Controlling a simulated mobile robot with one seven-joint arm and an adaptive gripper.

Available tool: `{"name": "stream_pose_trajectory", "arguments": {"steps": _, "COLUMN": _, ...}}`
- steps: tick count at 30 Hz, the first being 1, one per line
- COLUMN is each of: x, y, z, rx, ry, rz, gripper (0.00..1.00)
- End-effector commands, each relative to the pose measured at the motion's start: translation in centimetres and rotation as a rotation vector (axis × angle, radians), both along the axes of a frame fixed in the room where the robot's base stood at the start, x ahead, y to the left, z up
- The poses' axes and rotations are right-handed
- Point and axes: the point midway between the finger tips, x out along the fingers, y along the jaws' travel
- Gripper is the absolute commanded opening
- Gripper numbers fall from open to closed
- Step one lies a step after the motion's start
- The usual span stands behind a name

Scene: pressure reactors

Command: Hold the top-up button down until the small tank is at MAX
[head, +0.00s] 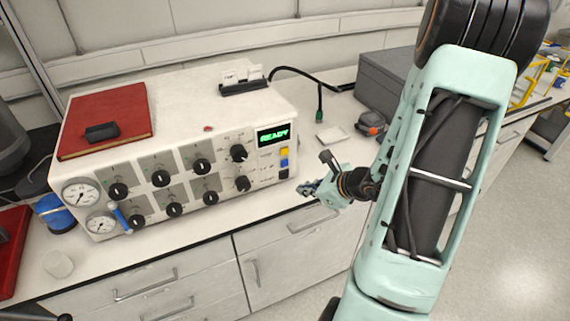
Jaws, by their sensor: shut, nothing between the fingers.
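A white control box (225,110) stands on the bench with a green READY display (273,135). Below the display, at the box's right front edge, are a yellow button (284,151), a blue button (284,163) and a dark button or socket (284,174). I cannot read which one is the top-up button. My gripper (303,189) is shut and empty, just right of and slightly below these buttons, seemingly apart from them. I cannot make out a small tank or a MAX mark in this view.
The box front carries several black knobs (174,209) and two round gauges (81,194). A red book (105,118) lies on top. A grey case (385,85), an orange-and-grey device (371,123) and a cable (319,103) lie behind my gripper. Drawers (150,283) are below the bench edge.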

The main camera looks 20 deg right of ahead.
Motion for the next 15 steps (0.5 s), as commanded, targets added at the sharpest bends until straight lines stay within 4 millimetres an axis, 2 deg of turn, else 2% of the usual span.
{"name": "stream_pose_trajectory", "arguments": {"steps": 15, "x": 6.7, "y": 0.3, "z": 0.0, "rx": -0.001, "ry": 0.000, "rz": 0.004, "gripper": 0.00}}
